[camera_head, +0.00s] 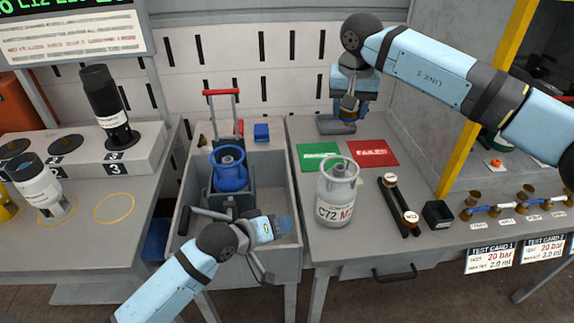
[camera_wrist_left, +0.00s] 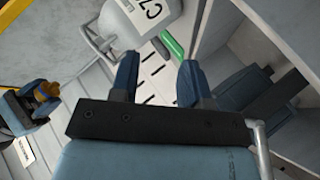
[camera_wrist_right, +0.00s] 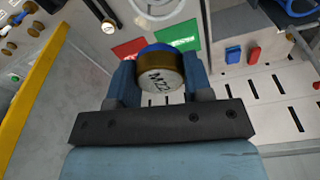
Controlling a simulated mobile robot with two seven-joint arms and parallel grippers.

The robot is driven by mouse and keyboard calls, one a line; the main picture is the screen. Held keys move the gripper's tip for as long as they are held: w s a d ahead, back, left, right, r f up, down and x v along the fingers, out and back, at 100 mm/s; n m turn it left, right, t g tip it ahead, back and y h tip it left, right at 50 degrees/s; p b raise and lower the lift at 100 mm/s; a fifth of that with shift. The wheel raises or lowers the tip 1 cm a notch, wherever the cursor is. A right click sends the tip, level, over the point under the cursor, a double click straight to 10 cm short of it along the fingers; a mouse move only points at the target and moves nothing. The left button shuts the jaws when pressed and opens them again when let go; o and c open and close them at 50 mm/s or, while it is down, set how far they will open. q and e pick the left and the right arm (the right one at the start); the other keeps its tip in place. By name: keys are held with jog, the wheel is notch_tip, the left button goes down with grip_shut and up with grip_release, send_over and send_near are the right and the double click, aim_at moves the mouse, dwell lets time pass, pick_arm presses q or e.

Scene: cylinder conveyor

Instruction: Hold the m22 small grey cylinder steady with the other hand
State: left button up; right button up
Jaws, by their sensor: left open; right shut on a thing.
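The small grey cylinder (camera_head: 336,205) stands upright on the right table, with a collar on top and a label reading C72 and M2, partly cut off. It also shows at the top of the left wrist view (camera_wrist_left: 142,14). My left gripper (camera_head: 285,225) is open and empty, to the left of the cylinder and apart from it. My right gripper (camera_head: 347,103) is shut on a brass fitting marked M22 (camera_wrist_right: 160,78), which shows blue behind its ring. It holds the fitting behind the cylinder, near the back of the table.
A blue cylinder (camera_head: 230,172) stands on a red-handled trolley in the middle bay. Green (camera_head: 318,155) and red (camera_head: 373,153) mats lie behind the grey cylinder. A black two-bar tool (camera_head: 397,205) lies to its right. Brass fittings (camera_head: 490,208) line the right side.

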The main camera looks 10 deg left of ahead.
pick_arm(q)
jog(key=w+r+n+g, duration=0.1)
jog(key=w+r+n, duration=0.1)
jog(key=w+r, duration=0.3)
jog(key=w+r+n, duration=0.1)
jog(key=w+r, duration=0.2)
jog(key=r, duration=0.4)
send_over(319, 188)
jog(key=shift+g+h, duration=0.3)
jog(key=shift+h, duration=0.1)
notch_tip(319, 188, down, 6)
jog(key=shift+d+r, duration=0.1)
grip_shut()
dwell(0.5)
jog(key=c, duration=0.6)
grip_release()
grip_shut()
pick_arm(e)
notch_tip(319, 188, down, 10)
jog(key=m, duration=0.6)
jog(key=shift+r+h, duration=0.25)
jog(key=shift+h, duration=0.15)
